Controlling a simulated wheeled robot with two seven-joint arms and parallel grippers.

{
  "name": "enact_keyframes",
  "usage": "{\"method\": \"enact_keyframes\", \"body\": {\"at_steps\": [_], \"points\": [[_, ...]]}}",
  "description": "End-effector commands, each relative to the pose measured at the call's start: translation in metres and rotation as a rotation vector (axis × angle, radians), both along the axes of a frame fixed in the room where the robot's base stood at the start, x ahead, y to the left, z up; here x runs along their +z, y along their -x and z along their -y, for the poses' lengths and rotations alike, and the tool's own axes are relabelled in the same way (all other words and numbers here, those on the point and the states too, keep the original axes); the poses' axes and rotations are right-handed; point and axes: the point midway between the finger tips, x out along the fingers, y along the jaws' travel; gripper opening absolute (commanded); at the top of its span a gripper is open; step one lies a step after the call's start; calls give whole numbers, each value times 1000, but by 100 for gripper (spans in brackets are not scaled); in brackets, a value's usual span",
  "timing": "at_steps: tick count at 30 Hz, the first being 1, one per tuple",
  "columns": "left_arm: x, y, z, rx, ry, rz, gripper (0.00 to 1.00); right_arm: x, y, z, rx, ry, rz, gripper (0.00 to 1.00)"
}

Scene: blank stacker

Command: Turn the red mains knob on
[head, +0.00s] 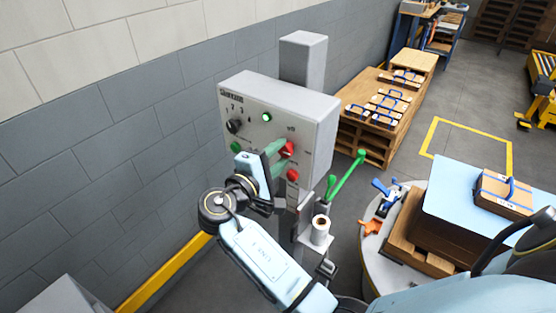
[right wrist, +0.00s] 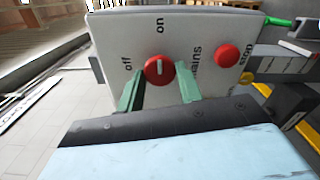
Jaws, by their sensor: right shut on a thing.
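The red mains knob (head: 288,149) is on the front of a grey control box (head: 318,122). It also shows in the right wrist view (right wrist: 159,70), with "off" printed to its left, "on" above it and "mains" to its right. Its pale mark looks upright there, in line with "on". My right gripper (head: 281,156) is shut on the knob, with its green fingers, also in the wrist view (right wrist: 160,88), on either side of it. My left gripper is not in view.
A red stop button (head: 292,175) sits just below the knob. The box also carries a black selector (head: 234,126), a lit green lamp (head: 266,117) and a green button (head: 235,147). A green-handled lever (head: 346,174) stands to the right, near a label roll (head: 320,230).

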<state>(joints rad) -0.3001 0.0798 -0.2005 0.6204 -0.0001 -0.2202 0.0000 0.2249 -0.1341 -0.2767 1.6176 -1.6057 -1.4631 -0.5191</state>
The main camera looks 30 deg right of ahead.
Motion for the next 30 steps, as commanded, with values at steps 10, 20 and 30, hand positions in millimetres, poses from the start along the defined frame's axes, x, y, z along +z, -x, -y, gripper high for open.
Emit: {"method": "enact_keyframes", "body": {"at_steps": [10, 20, 30], "points": [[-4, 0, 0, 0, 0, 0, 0, 0, 0, 0, 0, -17, 36, 13], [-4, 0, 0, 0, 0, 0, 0, 0, 0, 0, 0, -17, 35, 43], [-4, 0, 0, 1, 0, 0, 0, 0, 0, 0, 0, -15, 34, 57]]}}
